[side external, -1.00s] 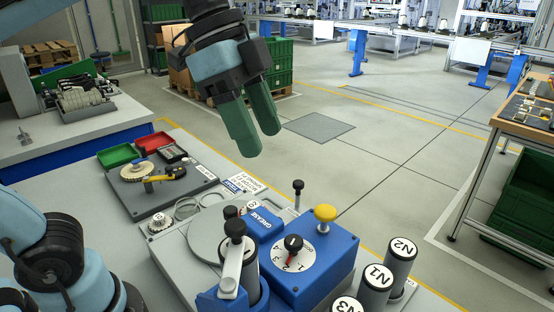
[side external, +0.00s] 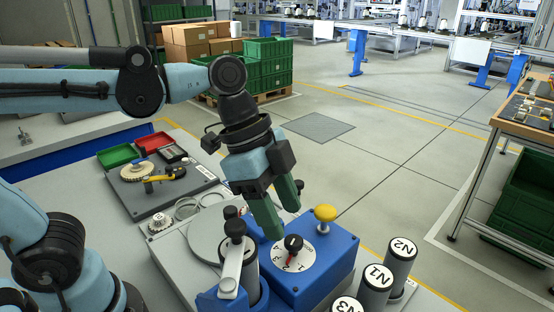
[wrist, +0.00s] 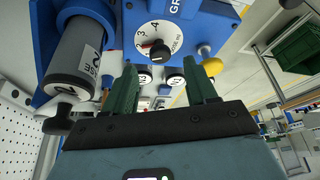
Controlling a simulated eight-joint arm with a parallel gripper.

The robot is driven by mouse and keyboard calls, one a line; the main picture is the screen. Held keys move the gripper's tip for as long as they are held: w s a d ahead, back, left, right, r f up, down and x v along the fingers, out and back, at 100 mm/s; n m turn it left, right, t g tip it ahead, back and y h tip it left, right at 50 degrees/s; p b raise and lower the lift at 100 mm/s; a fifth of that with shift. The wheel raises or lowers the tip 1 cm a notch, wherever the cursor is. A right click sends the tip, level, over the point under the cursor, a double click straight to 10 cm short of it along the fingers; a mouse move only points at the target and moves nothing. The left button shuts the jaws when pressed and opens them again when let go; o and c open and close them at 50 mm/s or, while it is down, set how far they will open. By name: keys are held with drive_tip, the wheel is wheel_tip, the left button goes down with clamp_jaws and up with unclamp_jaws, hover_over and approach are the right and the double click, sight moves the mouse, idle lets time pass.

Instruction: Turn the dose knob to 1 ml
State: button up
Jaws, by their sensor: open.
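The dose knob (side external: 293,243) is a small black knob on a white numbered dial (side external: 294,262), on top of a blue box (side external: 315,275). In the wrist view the knob (wrist: 159,51) shows at upper middle, with a red mark on its left near the 2; the exact setting is hard to read. My gripper (side external: 283,220) points down just behind and above the knob in the side view, its green fingers apart and empty. In the wrist view the open fingers (wrist: 160,80) lie below the dial, with the knob between their lines and not touched.
A yellow-topped button (side external: 325,213) stands close right of my fingers. A black-topped lever with a grease cylinder (side external: 236,262) stands left of the dial. Capped cylinders N1 (side external: 376,285) and N2 (side external: 400,262) stand to the right.

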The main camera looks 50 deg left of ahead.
sight(293, 240)
drive_tip(key=shift+x, duration=2)
drive_tip(key=shift+c, duration=0.2)
drive_tip(key=c, duration=1)
drive_tip(key=shift+n, duration=0.3)
drive_tip(key=n, duration=0.2)
drive_tip(key=n+t+y, duration=0.1)
drive_tip(key=n, duration=0.1)
drive_tip(key=shift+s+d+t, duration=0.1)
drive_tip(key=shift+d+t, duration=0.05)
drive_tip(key=shift+t, duration=0.15)
drive_tip(key=shift+d+n+t+y, duration=0.1)
drive_tip(key=shift+n+t+y, duration=0.45)
drive_tip(key=shift+n, duration=1.65)
